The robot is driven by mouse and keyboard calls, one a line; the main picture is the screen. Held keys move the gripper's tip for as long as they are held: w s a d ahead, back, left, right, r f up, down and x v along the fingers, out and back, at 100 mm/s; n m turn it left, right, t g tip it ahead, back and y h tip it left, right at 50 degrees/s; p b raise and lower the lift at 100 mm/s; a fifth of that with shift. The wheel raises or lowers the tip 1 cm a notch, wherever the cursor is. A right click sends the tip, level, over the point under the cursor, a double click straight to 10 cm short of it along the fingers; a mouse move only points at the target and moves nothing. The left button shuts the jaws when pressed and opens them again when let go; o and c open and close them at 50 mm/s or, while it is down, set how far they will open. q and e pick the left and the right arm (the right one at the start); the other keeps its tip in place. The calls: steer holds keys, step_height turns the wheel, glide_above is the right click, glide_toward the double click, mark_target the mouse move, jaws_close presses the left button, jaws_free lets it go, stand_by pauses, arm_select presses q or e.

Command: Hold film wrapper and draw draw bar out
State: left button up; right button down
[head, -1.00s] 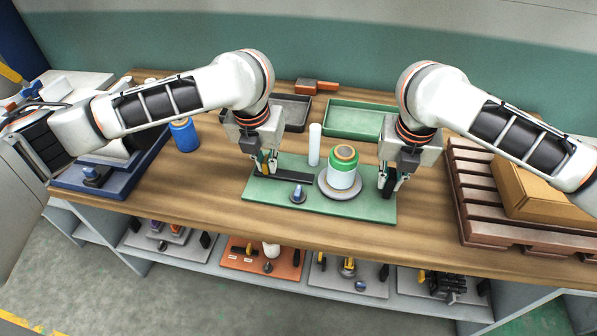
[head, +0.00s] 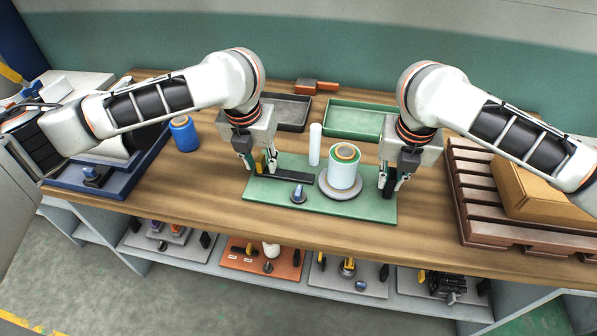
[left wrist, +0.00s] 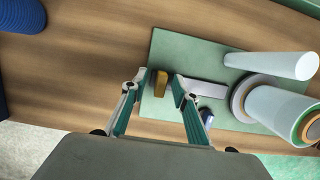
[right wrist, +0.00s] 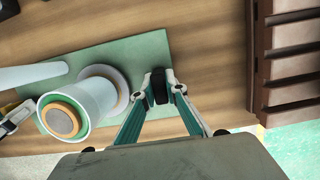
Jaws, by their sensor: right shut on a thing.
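The film wrapper is a green base plate (head: 350,206) on the bench. It carries a pale, film-covered roll (head: 345,174) on a round grey turntable (head: 326,188), and an upright white post (head: 315,145). A dark draw bar (head: 290,178) lies at the plate's left, with a yellow block (left wrist: 160,84) at its left end. My left gripper (head: 258,163) is open, its fingers on either side of the yellow block with gaps visible. My right gripper (head: 388,188) is shut on a black upright grip (right wrist: 159,87) at the plate's right edge.
A blue-capped knob (head: 298,194) stands at the plate's front. A grey tray (head: 287,112) and a green tray (head: 355,118) lie behind. A blue cylinder (head: 184,134) is left, and a slatted brown pallet (head: 470,205) with a carton is right. Bench is clear left of the plate.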

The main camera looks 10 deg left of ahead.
arm_select(q)
steer(key=v, duration=0.8)
arm_select(e)
steer(key=shift+a, duration=0.1)
stand_by(0.4)
arm_select(q)
steer(key=o, duration=0.6)
steer(key=shift+f, duration=0.1)
steer(key=shift+w+r+v, duration=0.1)
steer(key=shift+w+v, duration=0.2)
steer(key=shift+v, duration=1)
steer(key=shift+w+r+v, duration=0.1)
steer(key=shift+w+v, duration=0.25)
steer(key=shift+v, duration=1)
steer(key=shift+w+r+v, duration=0.1)
steer(key=shift+w+v, duration=0.2)
steer(key=shift+v, duration=1)
steer(key=shift+f, duration=0.1)
arm_select(e)
steer(key=c, duration=2)
jaws_free()
steer(key=shift+o, duration=0.2)
